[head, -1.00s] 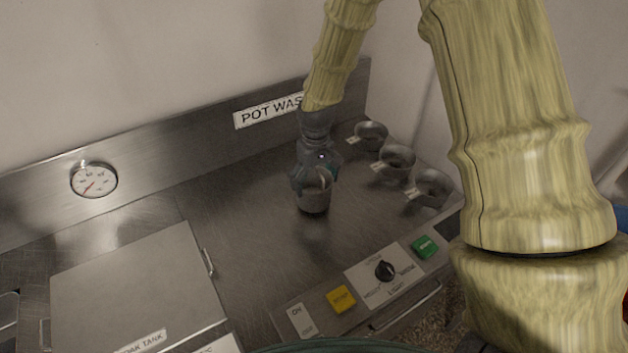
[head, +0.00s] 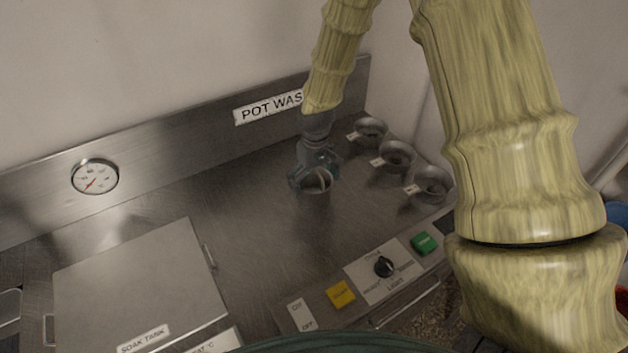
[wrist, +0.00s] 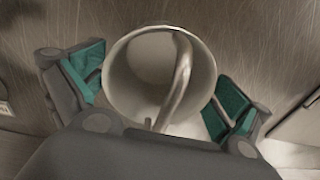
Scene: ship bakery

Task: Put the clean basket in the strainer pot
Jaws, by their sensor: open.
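A grey metal round vessel with a curved strip arching across its mouth (head: 316,184) stands on the steel counter. It also shows from above in the wrist view (wrist: 135,75), with its open mouth facing the camera. I cannot tell whether it is the basket or the strainer pot. My gripper (head: 315,172) is over it, with its teal-padded fingers (wrist: 157,88) open on either side of the vessel. Three tagged metal cups stand in a row at the right: far (head: 368,130), middle (head: 396,156), near (head: 431,184). Their tags are unreadable.
A soak tank lid (head: 135,280) lies left of the vessel. A control panel with a yellow button (head: 341,294), a knob (head: 384,266) and a green button (head: 424,243) runs along the front edge. The counter between is bare.

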